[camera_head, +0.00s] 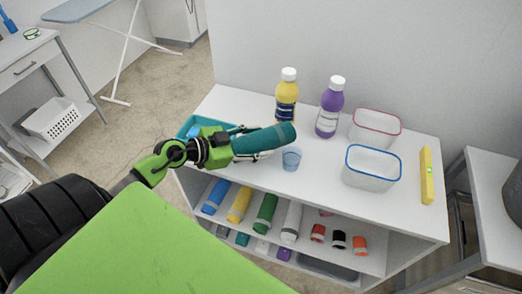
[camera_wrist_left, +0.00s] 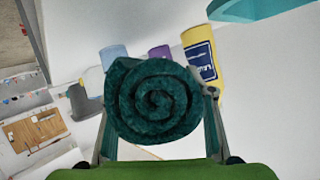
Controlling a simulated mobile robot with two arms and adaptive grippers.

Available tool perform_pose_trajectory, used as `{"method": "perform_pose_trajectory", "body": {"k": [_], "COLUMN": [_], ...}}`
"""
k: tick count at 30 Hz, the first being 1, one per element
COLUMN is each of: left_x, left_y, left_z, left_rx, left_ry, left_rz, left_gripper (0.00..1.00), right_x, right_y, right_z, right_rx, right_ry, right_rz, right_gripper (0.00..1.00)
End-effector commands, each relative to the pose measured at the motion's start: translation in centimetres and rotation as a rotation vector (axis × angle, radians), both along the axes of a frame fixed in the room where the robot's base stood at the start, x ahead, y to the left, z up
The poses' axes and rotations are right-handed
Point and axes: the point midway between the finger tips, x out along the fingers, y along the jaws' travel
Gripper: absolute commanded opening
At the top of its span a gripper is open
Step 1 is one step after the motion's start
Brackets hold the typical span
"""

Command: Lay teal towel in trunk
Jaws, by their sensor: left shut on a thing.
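A rolled teal towel (camera_head: 266,138) is held in my left gripper (camera_head: 243,143), above the left part of the white shelf unit's top. In the left wrist view the towel's spiral end (camera_wrist_left: 154,101) faces the camera between the two fingers (camera_wrist_left: 157,125). The gripper is shut around the roll. No trunk can be made out in either view. My right gripper does not show.
The shelf top (camera_head: 310,181) holds a yellow bottle (camera_head: 286,98), a purple bottle (camera_head: 329,109), a small blue cup (camera_head: 291,158), two clear containers and a yellow box (camera_head: 427,176). A teal tray (camera_head: 191,126) sits behind my gripper.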

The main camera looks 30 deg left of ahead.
Motion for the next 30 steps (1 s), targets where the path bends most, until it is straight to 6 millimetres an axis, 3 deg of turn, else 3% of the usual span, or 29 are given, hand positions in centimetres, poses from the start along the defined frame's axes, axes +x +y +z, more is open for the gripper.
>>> {"method": "perform_pose_trajectory", "body": {"k": [5, 10, 21, 22, 23, 24, 30], "left_x": [0.8, 0.8, 0.7, 0.7, 0.7, 0.7, 0.7], "left_y": [-0.6, -0.6, -0.6, -0.6, -0.6, -0.6, -0.6], "left_z": [-1.1, -4.0, -4.2, -4.3, -4.3, -4.3, -4.3], "left_rx": [-0.002, -0.001, -0.001, 0.0, 0.0, 0.0, 0.0], "left_ry": [-0.002, -0.001, -0.001, 0.0, 0.0, 0.0, 0.0], "left_rz": [0.001, 0.001, 0.001, 0.0, 0.0, 0.0, 0.0], "left_gripper": [0.26, 0.26, 0.26, 0.55, 0.63, 0.67, 0.67], "right_x": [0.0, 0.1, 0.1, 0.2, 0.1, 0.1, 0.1], "right_y": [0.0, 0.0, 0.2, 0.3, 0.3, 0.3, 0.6], "right_z": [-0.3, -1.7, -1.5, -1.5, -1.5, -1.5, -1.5], "right_rx": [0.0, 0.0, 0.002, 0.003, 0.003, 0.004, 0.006], "right_ry": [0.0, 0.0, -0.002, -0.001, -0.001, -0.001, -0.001], "right_rz": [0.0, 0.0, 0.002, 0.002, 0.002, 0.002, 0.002], "right_gripper": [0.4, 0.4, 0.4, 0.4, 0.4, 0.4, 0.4]}}
